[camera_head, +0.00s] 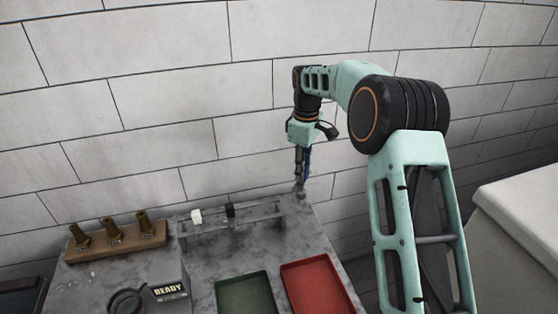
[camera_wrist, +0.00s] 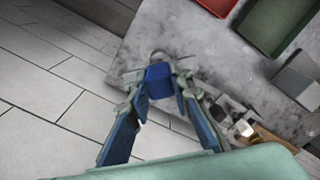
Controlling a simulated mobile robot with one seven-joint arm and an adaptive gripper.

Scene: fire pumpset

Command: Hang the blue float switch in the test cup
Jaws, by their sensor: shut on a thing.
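My gripper (camera_head: 301,176) points down at the back right corner of the grey stone-topped bench. In the wrist view its fingers (camera_wrist: 162,84) are shut on the blue float switch (camera_wrist: 159,80), which shows as a blue block between the fingertips. A small grey round thing (camera_head: 299,191), perhaps the test cup, is directly below the fingertips in the head view. In the wrist view a pale rounded rim (camera_wrist: 158,56) shows just beyond the blue block. I cannot tell whether the switch is inside the cup or above it.
A low rail (camera_head: 228,227) carries a white float (camera_head: 196,216) and a black one (camera_head: 230,210). Left are three brass fittings on a wooden block (camera_head: 118,244) and a READY sign (camera_head: 171,292). A green tray (camera_head: 246,294) and red tray (camera_head: 318,289) lie in front; the wall is behind.

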